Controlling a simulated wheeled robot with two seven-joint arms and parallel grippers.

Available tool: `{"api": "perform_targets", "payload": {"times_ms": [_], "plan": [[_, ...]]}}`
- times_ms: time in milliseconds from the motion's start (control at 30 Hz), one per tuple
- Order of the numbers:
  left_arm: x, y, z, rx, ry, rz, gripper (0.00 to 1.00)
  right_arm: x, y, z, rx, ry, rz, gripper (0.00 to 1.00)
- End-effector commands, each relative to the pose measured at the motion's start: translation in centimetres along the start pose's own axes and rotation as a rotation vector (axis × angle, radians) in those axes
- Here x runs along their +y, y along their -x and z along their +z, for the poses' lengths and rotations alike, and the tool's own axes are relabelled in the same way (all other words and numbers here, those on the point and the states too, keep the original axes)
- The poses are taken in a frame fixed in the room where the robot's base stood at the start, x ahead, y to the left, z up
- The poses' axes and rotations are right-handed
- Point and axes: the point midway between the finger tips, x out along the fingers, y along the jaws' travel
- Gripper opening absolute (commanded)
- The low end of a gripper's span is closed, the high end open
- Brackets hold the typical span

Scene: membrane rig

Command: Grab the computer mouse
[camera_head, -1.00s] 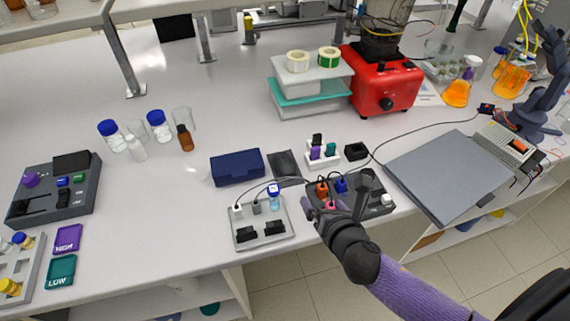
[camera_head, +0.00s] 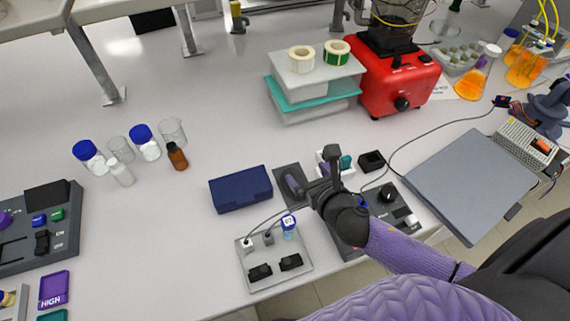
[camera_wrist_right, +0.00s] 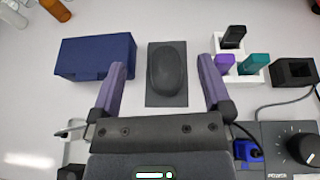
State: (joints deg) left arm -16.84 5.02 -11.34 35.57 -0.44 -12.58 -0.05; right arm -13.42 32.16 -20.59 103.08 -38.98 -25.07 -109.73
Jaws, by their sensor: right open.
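The computer mouse (camera_wrist_right: 166,70) is dark grey and lies on a dark rectangular pad (camera_wrist_right: 166,101) on the bench. In the head view the mouse (camera_head: 293,186) lies just left of my right gripper (camera_head: 314,172), partly crowded by it. In the right wrist view my right gripper (camera_wrist_right: 163,66) is open, with one purple finger left of the mouse and one right of it. Its fingertips point toward the mouse, and nothing is between them in contact. My left gripper is not in view.
A dark blue box (camera_wrist_right: 95,56) lies left of the pad. A white holder (camera_wrist_right: 240,73) with black, purple and teal pieces stands to the right, with a black open block (camera_wrist_right: 294,72) beside it. A grey panel with a knob (camera_wrist_right: 307,148) and cables sits at lower right.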

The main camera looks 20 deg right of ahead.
Motion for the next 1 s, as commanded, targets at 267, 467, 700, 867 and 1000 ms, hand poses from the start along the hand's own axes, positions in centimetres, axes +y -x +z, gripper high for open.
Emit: {"api": "perform_targets", "payload": {"times_ms": [267, 467, 700, 867, 1000], "plan": [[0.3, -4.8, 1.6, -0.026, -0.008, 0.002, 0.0, 0.0, -2.9, -7.1, 0.005, -0.005, -0.002, 1.0], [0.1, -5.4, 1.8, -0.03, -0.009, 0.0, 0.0, 0.0, -4.9, -7.5, 0.0, -0.002, -0.001, 1.0], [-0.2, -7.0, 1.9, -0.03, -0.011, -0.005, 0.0, 0.0, -9.7, -7.6, 0.0, -0.001, -0.001, 1.0], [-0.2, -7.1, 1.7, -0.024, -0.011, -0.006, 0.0, 0.0, -10.6, -7.4, 0.002, -0.001, 0.0, 1.0], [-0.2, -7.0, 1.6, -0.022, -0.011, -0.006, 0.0, 0.0, -10.5, -7.3, 0.002, -0.001, 0.0, 0.98]]}}
